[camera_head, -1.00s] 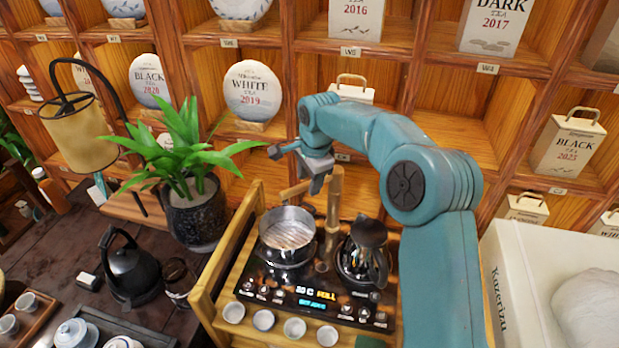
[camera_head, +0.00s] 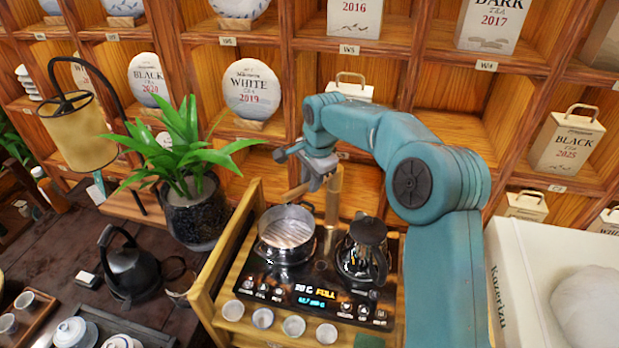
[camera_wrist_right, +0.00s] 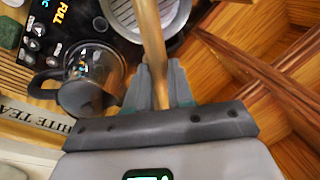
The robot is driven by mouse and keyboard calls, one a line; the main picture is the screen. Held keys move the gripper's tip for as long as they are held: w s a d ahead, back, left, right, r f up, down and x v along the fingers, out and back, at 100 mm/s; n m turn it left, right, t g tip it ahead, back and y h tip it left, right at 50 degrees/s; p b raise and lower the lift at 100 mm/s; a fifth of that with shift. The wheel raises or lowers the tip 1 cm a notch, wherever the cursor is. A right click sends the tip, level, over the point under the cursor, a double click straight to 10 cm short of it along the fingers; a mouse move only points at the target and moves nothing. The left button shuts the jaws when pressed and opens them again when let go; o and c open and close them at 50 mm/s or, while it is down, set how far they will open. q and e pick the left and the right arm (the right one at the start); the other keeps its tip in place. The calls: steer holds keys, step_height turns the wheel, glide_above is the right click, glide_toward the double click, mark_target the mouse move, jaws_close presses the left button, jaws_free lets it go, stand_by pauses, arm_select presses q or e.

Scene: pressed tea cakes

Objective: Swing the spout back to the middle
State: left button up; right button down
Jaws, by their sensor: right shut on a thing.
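The spout (camera_head: 297,192) is a light wooden arm on an upright wooden post (camera_head: 332,212) behind the tea stove. It points left, its free end above the metal pot (camera_head: 288,213) on the stove's left side. My right gripper (camera_head: 317,184) is shut on the spout, close to the post. In the right wrist view the spout (camera_wrist_right: 151,40) runs between the fingers (camera_wrist_right: 158,88) and out over the pot (camera_wrist_right: 172,14). The glass kettle (camera_head: 362,252) stands on the stove's right side. The left gripper is not in view.
The stove's control panel (camera_head: 315,300) is lit, with several small cups (camera_head: 293,326) in front. A potted plant (camera_head: 194,215) and a black kettle (camera_head: 131,267) stand left. A white box (camera_head: 535,290) is right. Wooden shelves (camera_head: 440,60) rise close behind my arm.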

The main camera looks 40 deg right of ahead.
steer(key=shift+s+d+n+g+y, duration=0.1)
steer(key=shift+s+d+n+y, duration=0.2)
steer(key=shift+s+n, duration=0.75)
steer(key=shift+s+d+n+g+y, duration=0.15)
steer(key=shift+s+d+n, duration=0.35)
steer(key=shift+n, duration=1)
steer(key=shift+s+d+n+g+y, duration=0.1)
steer(key=shift+s+d+n+y, duration=0.15)
steer(key=shift+s+n, duration=0.85)
steer(key=shift+w+n, duration=0.15)
steer(key=shift+n, duration=0.1)
steer(key=c, duration=1)
jaws_free()
